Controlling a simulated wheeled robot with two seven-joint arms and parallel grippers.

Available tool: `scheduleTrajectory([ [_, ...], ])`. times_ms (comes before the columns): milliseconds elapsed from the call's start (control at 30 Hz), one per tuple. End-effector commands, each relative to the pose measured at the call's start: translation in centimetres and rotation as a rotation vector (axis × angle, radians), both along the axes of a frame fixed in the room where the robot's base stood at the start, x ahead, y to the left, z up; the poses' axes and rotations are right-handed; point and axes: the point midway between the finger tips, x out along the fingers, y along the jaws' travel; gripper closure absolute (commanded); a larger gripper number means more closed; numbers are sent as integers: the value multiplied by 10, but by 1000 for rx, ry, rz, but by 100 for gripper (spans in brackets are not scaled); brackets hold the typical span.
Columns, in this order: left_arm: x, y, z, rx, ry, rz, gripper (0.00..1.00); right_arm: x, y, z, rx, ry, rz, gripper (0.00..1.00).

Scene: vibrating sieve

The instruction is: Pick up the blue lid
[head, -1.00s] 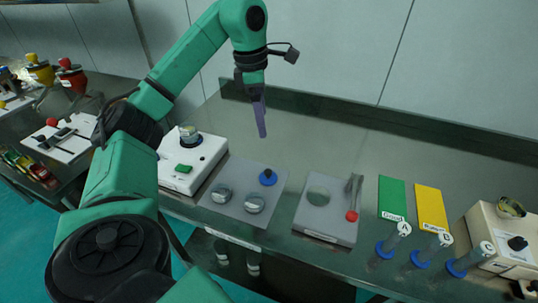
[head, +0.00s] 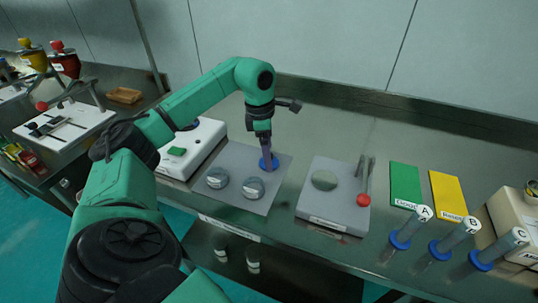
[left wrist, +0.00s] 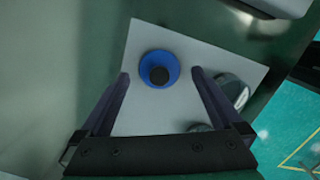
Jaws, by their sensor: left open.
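The blue lid (head: 263,163) with a black knob lies on a grey mat (head: 232,158) on the table. It also shows in the left wrist view (left wrist: 146,64), a little beyond and between the fingertips. My left gripper (head: 267,164) points down over the lid in the head view and hides part of it. In the left wrist view the left gripper (left wrist: 159,74) is open with nothing between its fingers. I cannot tell how far above the lid the fingertips are. My right gripper is not in view.
Two round metal pieces (head: 217,178) (head: 253,188) sit on the mat near the lid. A white machine (head: 192,150) stands to the left. A grey plate with a red-ended tool (head: 363,200), coloured cards (head: 405,184) and labelled cylinders (head: 455,238) are to the right. The table behind is clear.

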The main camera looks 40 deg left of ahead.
Motion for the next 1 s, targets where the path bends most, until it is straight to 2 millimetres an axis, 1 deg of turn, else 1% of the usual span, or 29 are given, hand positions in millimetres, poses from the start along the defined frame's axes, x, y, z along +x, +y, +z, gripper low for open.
scheduleTrajectory([
  [33, 0, -1, -7, 0, 2, -1, 0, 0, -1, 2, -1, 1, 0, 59],
  [100, 1, -2, -14, -1, -1, -1, 0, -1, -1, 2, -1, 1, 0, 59],
  [300, 2, -2, -16, -1, -3, -1, 0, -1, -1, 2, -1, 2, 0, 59],
  [367, 2, -2, -16, -1, -2, -1, 23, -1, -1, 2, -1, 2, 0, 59],
  [400, 2, -2, -16, -1, -2, -1, 38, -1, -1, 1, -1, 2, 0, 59],
  [467, 2, -2, -16, -1, -2, -1, 61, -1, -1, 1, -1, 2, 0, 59],
  [500, 2, -2, -16, -1, -2, -1, 76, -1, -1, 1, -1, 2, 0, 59],
  [533, 2, -2, -16, -1, -2, -1, 85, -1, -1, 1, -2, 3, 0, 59],
  [833, 2, -2, -12, -2, -4, -1, 86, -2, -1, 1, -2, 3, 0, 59],
  [933, 3, -2, -2, -2, -6, -1, 86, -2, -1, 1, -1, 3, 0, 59],
  [1000, 3, -2, 11, -2, -8, -2, 86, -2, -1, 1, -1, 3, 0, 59],
])
